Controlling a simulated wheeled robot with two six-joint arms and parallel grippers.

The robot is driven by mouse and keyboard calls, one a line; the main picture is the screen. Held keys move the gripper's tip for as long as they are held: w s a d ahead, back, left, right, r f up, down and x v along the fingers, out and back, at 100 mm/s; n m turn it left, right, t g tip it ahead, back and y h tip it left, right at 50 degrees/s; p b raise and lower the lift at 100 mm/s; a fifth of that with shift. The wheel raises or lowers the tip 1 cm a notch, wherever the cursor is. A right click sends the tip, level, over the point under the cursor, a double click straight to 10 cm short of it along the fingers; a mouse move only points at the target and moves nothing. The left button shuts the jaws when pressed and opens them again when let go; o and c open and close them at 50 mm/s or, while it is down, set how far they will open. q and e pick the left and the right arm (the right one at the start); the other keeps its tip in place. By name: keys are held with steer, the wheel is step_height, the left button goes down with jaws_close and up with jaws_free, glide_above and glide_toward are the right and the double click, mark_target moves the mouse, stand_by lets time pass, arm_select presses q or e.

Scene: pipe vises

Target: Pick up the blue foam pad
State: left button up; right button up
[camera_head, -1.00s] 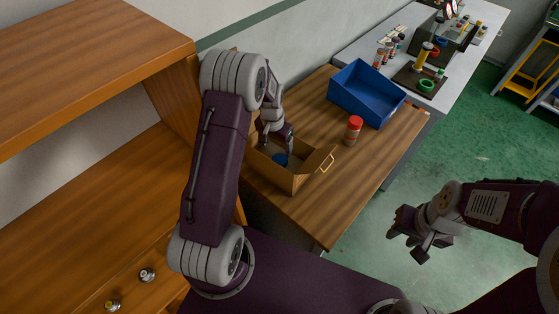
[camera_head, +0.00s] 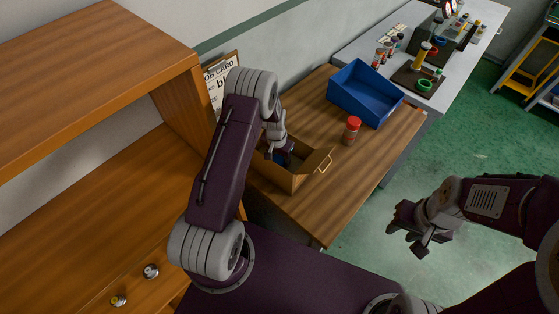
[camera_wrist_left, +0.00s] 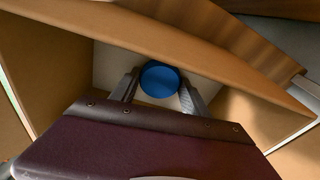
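In the head view my left gripper (camera_head: 282,155) reaches down into the box and mostly hides the pad. My right gripper (camera_head: 416,243) hangs empty over the green floor, its fingers apart.
The box stands on a wooden table (camera_head: 330,201), its walls close around my left gripper. A jar with a red lid (camera_head: 351,130) and a blue bin (camera_head: 365,94) stand to the right. A wooden shelf unit (camera_head: 90,220) is at the left.

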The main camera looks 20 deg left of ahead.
mark_target(279, 160)
arm_select(q)
steer(key=c, duration=0.6)
step_height(279, 160, up, 10)
steer(key=shift+r+b, duration=0.1)
steer(key=shift+b, duration=1)
